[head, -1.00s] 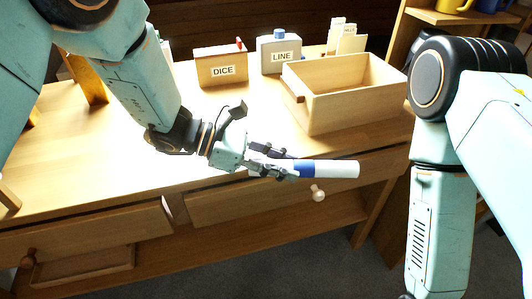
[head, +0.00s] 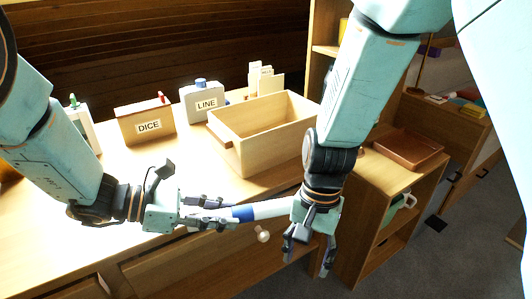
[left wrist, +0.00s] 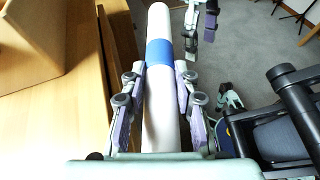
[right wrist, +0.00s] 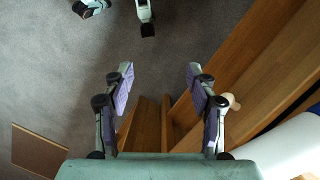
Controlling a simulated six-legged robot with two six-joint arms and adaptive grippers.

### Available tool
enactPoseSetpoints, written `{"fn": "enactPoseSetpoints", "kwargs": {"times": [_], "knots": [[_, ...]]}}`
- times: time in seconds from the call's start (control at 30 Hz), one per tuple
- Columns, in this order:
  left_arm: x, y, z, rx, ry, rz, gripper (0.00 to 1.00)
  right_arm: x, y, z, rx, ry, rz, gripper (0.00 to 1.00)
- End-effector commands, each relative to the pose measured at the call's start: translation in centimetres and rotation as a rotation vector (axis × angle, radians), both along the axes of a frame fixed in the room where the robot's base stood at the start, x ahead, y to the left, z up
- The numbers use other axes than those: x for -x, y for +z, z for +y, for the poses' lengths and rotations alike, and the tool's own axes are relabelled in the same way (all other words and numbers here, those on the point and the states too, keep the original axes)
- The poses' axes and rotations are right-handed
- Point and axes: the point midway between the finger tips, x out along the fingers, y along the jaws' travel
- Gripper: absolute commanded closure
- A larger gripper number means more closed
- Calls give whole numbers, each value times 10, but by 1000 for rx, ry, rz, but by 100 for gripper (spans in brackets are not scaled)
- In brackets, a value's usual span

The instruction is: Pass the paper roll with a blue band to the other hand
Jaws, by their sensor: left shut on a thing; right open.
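The paper roll (head: 270,211) is white with a blue band and lies level in front of the desk's drawers. My left gripper (head: 226,214) is shut on its left part, just left of the band. In the left wrist view the roll (left wrist: 159,20) runs away between the two fingers, with the band beyond the fingertips. My right gripper (head: 308,264) is open and empty, pointing down near the roll's far end. Its wrist hides or adjoins that end. In the right wrist view its fingers (right wrist: 158,75) are apart over floor and wood.
An open wooden box (head: 262,150) stands on the desk, with the DICE box (head: 146,122) and LINE box (head: 204,103) behind to the left. A drawer knob (head: 263,235) sticks out just below the roll. A low shelf unit (head: 388,200) stands at right.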

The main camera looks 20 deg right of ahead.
Motion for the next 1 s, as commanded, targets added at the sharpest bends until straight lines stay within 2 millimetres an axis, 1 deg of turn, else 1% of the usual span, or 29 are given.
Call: {"fn": "enactPoseSetpoints", "kwargs": {"times": [0.03, 0.17, 0.2, 0.23, 0.33, 0.5, 0.6, 0.77, 0.87, 0.97, 1.0], "knots": [[0, 0, 0, 0, 0, 0, 100, -9, 21, 6, -19, -34, 0, 43], [0, 0, 0, 0, 0, 0, 100, -21, 75, 24, -78, -121, 34, 43], [0, 0, 0, 0, 0, 0, 100, -26, 95, 30, -97, -165, 41, 43], [0, 0, 0, 0, 0, 0, 100, -31, 109, 34, -109, -216, 42, 43], [0, 0, 0, 0, 0, 0, 100, -47, 132, 41, -120, -389, 41, 43], [0, 0, 0, 0, 0, 0, 100, -70, 163, 48, -141, -645, 34, 43], [0, 0, 0, 0, 0, 0, 100, -80, 176, 51, -155, -754, 35, 43], [0, 0, 0, 0, 0, 0, 100, -87, 188, 53, -170, -847, 40, 43], [0, 0, 0, 0, 0, 0, 100, -88, 186, 55, -170, -864, 43, 43], [0, 0, 0, 0, 0, 0, 100, -88, 176, 59, -169, -866, 46, 43], [0, 0, 0, 0, 0, 0, 100, -88, 170, 61, -167, -866, 45, 43]]}}
